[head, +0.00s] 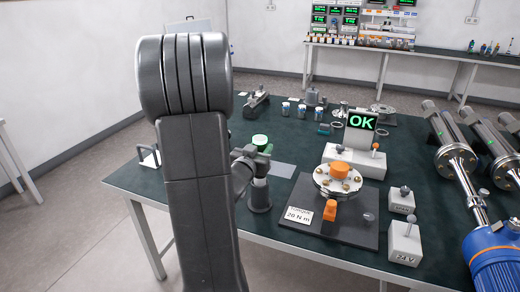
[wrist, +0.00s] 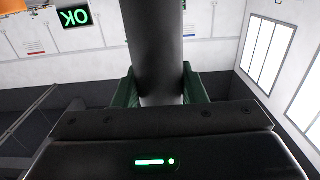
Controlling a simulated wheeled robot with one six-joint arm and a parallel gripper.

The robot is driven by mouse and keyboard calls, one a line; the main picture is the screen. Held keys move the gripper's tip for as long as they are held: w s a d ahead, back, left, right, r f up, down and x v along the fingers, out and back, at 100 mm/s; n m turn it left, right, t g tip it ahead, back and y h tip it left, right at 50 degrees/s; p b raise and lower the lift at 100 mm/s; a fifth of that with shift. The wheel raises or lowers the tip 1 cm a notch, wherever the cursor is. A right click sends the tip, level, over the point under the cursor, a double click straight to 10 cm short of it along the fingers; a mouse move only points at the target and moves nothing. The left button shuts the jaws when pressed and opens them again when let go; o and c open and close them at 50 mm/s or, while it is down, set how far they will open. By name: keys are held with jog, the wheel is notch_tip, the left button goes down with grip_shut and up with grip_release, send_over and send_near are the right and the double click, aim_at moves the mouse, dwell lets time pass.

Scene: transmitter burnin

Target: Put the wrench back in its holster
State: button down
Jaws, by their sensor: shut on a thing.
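In the wrist view, the two green fingers of my gripper (wrist: 160,88) are closed on a thick dark cylinder, which looks like the handle of the wrench (wrist: 157,45). It has a pale band at the fingers, and its far end runs out of the top of the picture. In the head view, my large grey arm link stands in front, and my wrist is beside it over the table's near left part. The wrench is not clear there. I cannot identify the holster for certain; a small dark bracket (head: 148,157) stands at the table's left edge.
On the dark green table (head: 300,125), a bolted flange (head: 341,182) with an orange centre sits on a plate marked 20 N m. An OK display (head: 362,120) stands behind it. Grey blocks (head: 404,243) and metal cylinders (head: 456,158) occupy the right side.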

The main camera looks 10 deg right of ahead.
jog(key=shift+f+b, duration=0.75)
jog(key=shift+f, duration=0.1)
jog(key=c, duration=0.9)
grip_release()
jog(key=shift+c, duration=0.2)
jog(key=shift+o, duration=0.6)
jog(key=v, duration=1.3)
jog(key=shift+s+a, duration=0.2)
jog(key=shift+s, duration=0.15)
jog(key=shift+w, duration=0.1)
